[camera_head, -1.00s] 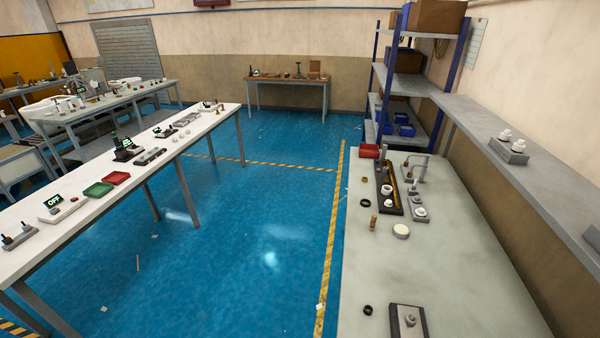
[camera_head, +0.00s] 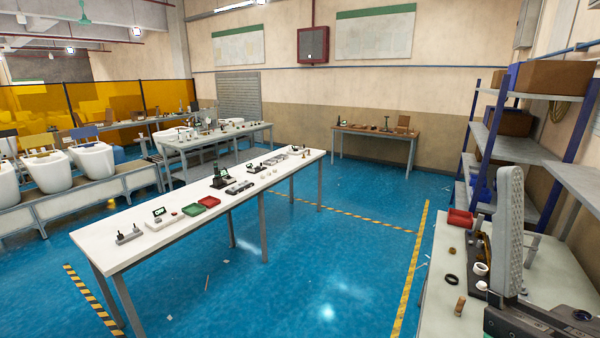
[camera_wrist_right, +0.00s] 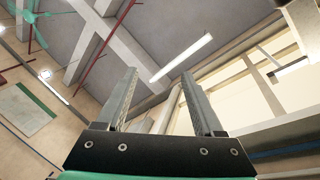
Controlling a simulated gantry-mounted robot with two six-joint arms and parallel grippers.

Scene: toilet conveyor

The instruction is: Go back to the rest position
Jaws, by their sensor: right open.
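My right gripper (camera_head: 510,225) stands at the right edge of the head view, with its grey textured finger pointing up in front of the right-hand workbench (camera_head: 440,305). In the right wrist view the right gripper (camera_wrist_right: 160,77) has its two fingers well apart with nothing between them, pointing up towards the ceiling. It is open and empty. My left gripper is in neither view.
The right bench holds a red tray (camera_head: 460,218), a black ring (camera_head: 451,280) and a wooden peg (camera_head: 460,306). A blue-framed shelf (camera_head: 510,145) stands behind. A long white table (camera_head: 150,245) is at left; blue floor (camera_head: 330,260) between is clear apart from small litter.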

